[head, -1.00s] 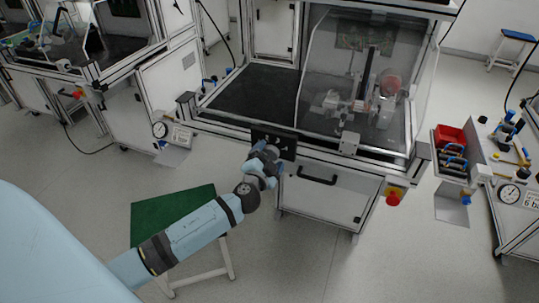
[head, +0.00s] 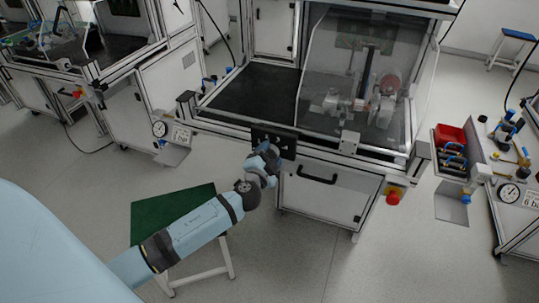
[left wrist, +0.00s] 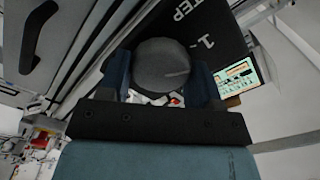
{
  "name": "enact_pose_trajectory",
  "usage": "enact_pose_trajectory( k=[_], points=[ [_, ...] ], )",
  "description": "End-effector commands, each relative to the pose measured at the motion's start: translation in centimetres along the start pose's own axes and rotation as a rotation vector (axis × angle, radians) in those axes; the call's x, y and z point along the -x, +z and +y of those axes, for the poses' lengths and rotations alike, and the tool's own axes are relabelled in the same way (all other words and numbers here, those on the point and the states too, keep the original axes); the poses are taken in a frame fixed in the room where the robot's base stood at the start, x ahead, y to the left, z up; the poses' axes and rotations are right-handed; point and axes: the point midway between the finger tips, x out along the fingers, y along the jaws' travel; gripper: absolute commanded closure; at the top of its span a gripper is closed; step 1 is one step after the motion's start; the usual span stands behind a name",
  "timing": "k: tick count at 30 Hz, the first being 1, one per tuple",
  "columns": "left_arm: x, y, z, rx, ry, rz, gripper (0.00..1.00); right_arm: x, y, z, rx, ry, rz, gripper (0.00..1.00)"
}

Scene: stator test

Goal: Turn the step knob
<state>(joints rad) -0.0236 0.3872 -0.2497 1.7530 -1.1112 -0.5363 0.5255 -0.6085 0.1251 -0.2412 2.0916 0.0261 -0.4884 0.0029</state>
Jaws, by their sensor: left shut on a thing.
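The step knob (left wrist: 163,65) is a round dark grey knob with a light pointer line, seen in the left wrist view. It sits on a black panel (left wrist: 215,25) marked "STEP" and "1". My left gripper (left wrist: 160,80) is shut on the knob, one blue-grey finger on each side of it. In the head view the same black panel (head: 264,137) is on the front of the test cabinet, and my left gripper (head: 271,152) is in front of it and hides the knob. My right gripper is not in view.
The cabinet has a clear guard (head: 350,70) over its fixture and a black handle (head: 317,178) below. A red emergency stop (head: 393,198) is on its right corner. A green-topped stool (head: 160,212) stands under my left arm. A small lit screen (left wrist: 240,78) is beside the panel.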

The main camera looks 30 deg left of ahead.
Motion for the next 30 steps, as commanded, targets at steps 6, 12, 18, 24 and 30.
enact_pose_trajectory(
  k=[6,12,18,24,30],
  points=[
    [0.02,0.00,0.07,-0.149,0.000,0.000,0.65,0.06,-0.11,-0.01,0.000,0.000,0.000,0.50],
    [0.02,-0.01,0.10,-0.322,0.001,0.000,0.65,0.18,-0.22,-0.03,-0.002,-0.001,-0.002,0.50],
    [0.02,0.04,0.13,-0.480,0.001,-0.001,0.65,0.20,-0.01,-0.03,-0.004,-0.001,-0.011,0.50],
    [0.02,0.05,0.15,-0.603,0.000,-0.001,0.65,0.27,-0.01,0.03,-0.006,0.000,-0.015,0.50],
    [0.02,0.07,0.19,-0.677,0.000,-0.001,0.65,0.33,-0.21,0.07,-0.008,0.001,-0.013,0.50]
  ],
)
